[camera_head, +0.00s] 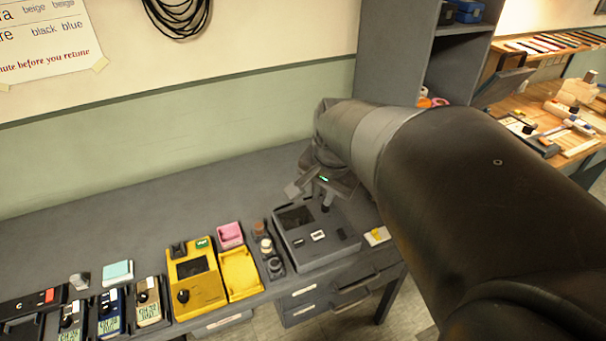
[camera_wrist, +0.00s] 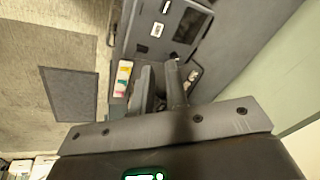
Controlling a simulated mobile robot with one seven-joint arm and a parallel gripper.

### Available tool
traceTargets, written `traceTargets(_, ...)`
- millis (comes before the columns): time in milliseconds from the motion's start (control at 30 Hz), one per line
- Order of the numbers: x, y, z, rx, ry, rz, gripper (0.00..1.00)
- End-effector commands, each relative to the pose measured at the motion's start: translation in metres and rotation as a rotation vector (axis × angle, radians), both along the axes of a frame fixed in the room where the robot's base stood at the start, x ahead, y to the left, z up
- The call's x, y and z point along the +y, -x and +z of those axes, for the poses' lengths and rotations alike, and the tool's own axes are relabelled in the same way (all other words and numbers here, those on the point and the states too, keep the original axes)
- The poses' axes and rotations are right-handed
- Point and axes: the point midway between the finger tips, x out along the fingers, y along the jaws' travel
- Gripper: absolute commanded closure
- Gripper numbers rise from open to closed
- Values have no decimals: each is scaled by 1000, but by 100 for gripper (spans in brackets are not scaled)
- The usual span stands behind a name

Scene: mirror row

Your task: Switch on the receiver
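A dark grey box-shaped device (camera_head: 303,252), seemingly the receiver, stands near the front right of the bench. It has a dark screen (camera_head: 295,217) and small white labels, and it also shows in the wrist view (camera_wrist: 150,47). My gripper (camera_head: 311,196) is over the back right part of this device. In the wrist view my two grey fingers (camera_wrist: 158,76) are apart, with a narrow gap and nothing clearly held between them. A small dark upright part stands by the fingers; I cannot tell whether they touch it. My arm hides the area to the right.
A yellow device (camera_head: 194,282) with a black knob and a yellow tray (camera_head: 239,272) stand to the left. Several knobs (camera_head: 266,245) lie between tray and grey device. Small handheld meters (camera_head: 110,313) are further left. The back of the bench is clear. A shelf (camera_head: 395,50) rises behind.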

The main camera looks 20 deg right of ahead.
Motion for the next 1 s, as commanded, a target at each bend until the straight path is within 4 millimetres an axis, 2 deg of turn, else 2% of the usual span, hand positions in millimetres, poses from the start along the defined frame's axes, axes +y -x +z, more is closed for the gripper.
traceTargets(33, -12, -5, -7, 19, -23, -78, 91)
traceTargets(167, -40, -16, -24, 55, -77, -269, 100)
traceTargets(400, -77, -26, -49, 98, -143, -526, 100)
traceTargets(600, -89, -28, -57, 111, -163, -606, 100)
traceTargets(1000, -89, -28, -59, 112, -164, -610, 100)
